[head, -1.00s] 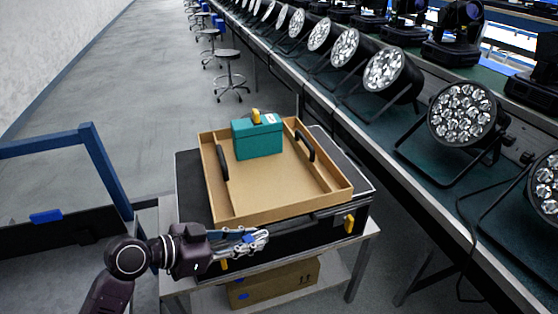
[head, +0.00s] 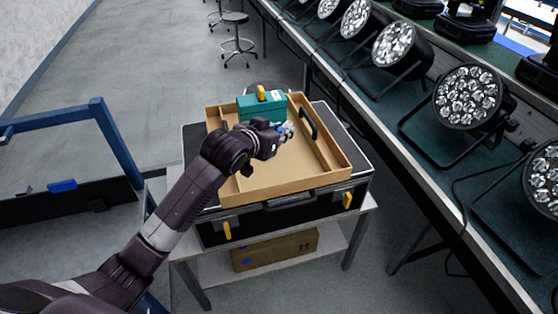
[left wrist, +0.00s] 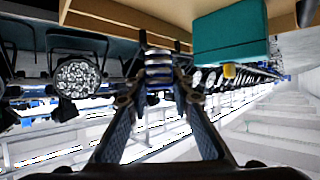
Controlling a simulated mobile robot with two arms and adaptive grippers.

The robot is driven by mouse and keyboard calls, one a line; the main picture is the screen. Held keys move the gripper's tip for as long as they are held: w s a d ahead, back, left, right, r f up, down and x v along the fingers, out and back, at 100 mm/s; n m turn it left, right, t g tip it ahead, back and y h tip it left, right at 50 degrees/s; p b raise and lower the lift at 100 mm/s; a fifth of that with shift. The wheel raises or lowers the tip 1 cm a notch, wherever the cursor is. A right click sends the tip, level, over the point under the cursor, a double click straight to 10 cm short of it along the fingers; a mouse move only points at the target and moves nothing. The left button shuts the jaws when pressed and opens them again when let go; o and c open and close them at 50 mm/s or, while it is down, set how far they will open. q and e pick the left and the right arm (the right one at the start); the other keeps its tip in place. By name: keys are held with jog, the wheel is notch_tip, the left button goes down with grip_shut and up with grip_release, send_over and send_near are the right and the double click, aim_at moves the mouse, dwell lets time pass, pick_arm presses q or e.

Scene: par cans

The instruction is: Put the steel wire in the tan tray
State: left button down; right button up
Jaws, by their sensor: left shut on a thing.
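My left gripper (head: 284,131) is over the tan tray (head: 262,188), near the teal box inside it. It is shut on a small silver and blue thing, which looks like the steel wire (head: 288,128). In the left wrist view, which is upside down, the wire (left wrist: 158,72) sits between the fingertips of the left gripper (left wrist: 160,80), apart from the tray floor (left wrist: 130,10). My left arm hides part of the tray's left side. My right gripper is not in view.
The teal box (head: 245,107) with a yellow latch stands at the tray's back. The tray rests on a black case (head: 295,219) on a grey table. A bench with several par cans (head: 466,98) runs along the right. A blue frame (head: 118,150) stands at left.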

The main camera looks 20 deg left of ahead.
pick_arm(q)
send_over(281, 175)
notch_tip(281, 175, down, 9)
jog(key=shift+w+f, duration=0.1)
jog(key=shift+f, duration=0.05)
notch_tip(281, 175, down, 5)
jog(key=shift+r, duration=0.1)
jog(key=c, duration=1.7)
grip_release()
jog(key=v, duration=1.2)
